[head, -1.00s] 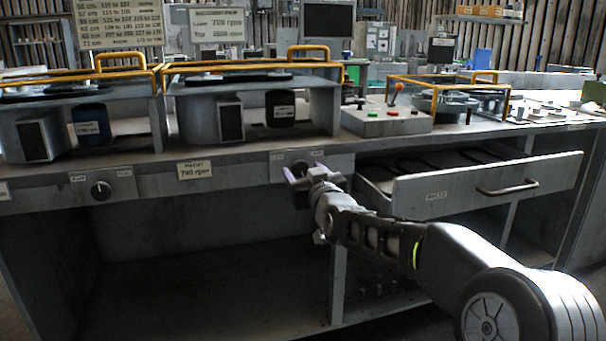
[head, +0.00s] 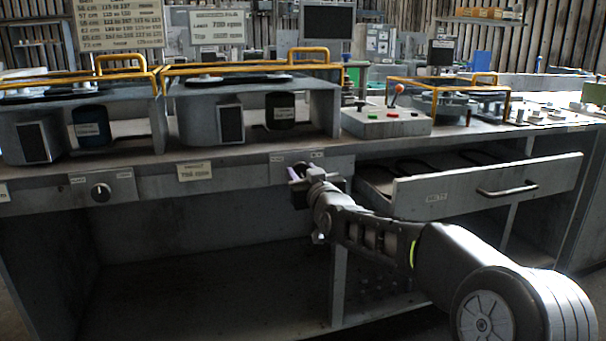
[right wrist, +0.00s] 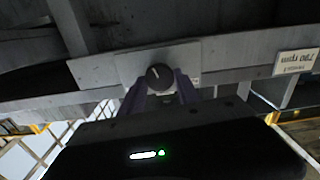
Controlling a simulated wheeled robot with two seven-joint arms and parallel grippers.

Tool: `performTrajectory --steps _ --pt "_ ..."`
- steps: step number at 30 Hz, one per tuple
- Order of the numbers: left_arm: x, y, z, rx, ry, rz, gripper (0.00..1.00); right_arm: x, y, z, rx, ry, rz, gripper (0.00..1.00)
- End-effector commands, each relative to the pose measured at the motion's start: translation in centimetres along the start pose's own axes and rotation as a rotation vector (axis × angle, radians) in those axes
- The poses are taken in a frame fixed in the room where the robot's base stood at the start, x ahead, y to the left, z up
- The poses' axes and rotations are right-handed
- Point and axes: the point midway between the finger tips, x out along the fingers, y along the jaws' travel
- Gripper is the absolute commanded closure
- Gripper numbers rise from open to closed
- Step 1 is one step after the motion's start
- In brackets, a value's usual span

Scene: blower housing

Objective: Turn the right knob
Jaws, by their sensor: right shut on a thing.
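The right knob is a round black knob with a pale pointer line, and it shows in the right wrist view (right wrist: 160,76) on a light grey plate (right wrist: 128,66). In the head view my right gripper (head: 299,173) hides it, and only the top of its plate (head: 292,160) shows. In the right wrist view my right gripper (right wrist: 162,84) has its two purplish fingers on either side of the knob, shut on it. The left knob (head: 101,192) is black with a white pointer and sits on its own plate at the left. My left gripper is not in view.
An open drawer (head: 470,190) juts out just right of my right arm. Blower housings (head: 205,110) with yellow rails stand on the bench above. A label plate (head: 195,171) sits between the knobs. The shelf space below the bench front is open.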

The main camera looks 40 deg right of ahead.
Motion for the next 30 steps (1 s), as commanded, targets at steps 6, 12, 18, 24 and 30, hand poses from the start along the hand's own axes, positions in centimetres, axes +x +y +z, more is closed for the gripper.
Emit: performTrajectory --steps 6,12,18,24,30 --pt "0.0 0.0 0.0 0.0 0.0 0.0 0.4 0.0 -0.01 0.01 0.0 0.0 0.0 1.0" --pt "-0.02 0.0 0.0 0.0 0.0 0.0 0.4 0.0 -0.03 0.01 -0.018 0.0 0.0 1.0" --pt "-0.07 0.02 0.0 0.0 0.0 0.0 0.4 0.0 -0.07 0.0 -0.081 0.0 -0.001 1.0" --pt "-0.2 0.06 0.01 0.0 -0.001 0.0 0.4 0.0 -0.13 -0.02 -0.203 0.0 -0.001 1.0" --pt "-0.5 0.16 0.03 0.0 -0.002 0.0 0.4 0.0 -0.18 -0.06 -0.374 0.0 -0.001 1.0"
